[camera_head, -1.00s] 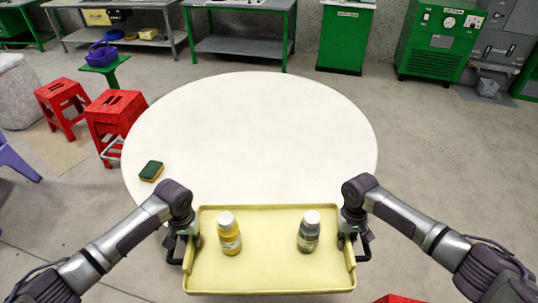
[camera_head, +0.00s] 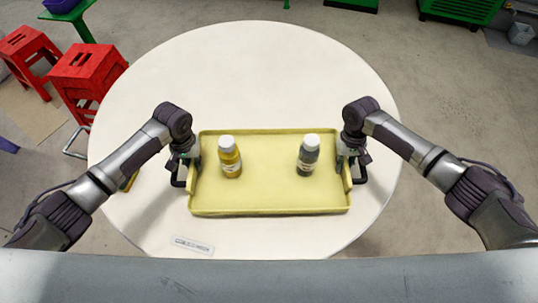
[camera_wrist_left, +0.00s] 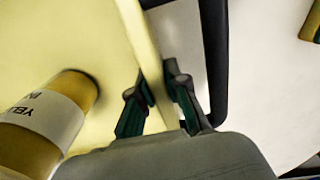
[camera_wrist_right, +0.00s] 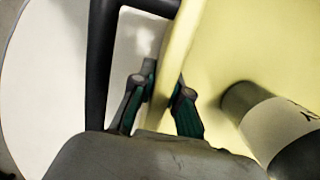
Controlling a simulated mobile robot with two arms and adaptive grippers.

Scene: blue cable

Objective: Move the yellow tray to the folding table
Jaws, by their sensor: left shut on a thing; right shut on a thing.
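The yellow tray (camera_head: 268,190) is level over the round white table (camera_head: 250,60) in the head view; I cannot tell whether it touches the tabletop. A yellow bottle with a white cap (camera_head: 230,157) stands upright on its left half, and a grey bottle with a white cap (camera_head: 308,155) on its right half. My left gripper (camera_head: 190,168) is shut on the tray's left wall, also seen in the left wrist view (camera_wrist_left: 155,95). My right gripper (camera_head: 347,168) is shut on the tray's right wall, also seen in the right wrist view (camera_wrist_right: 165,95).
A sponge (camera_head: 129,182) lies on the table, mostly hidden behind my left arm. A small white label (camera_head: 192,246) is near the table's front edge. Red stools (camera_head: 85,75) stand at the left. The far half of the tabletop is clear.

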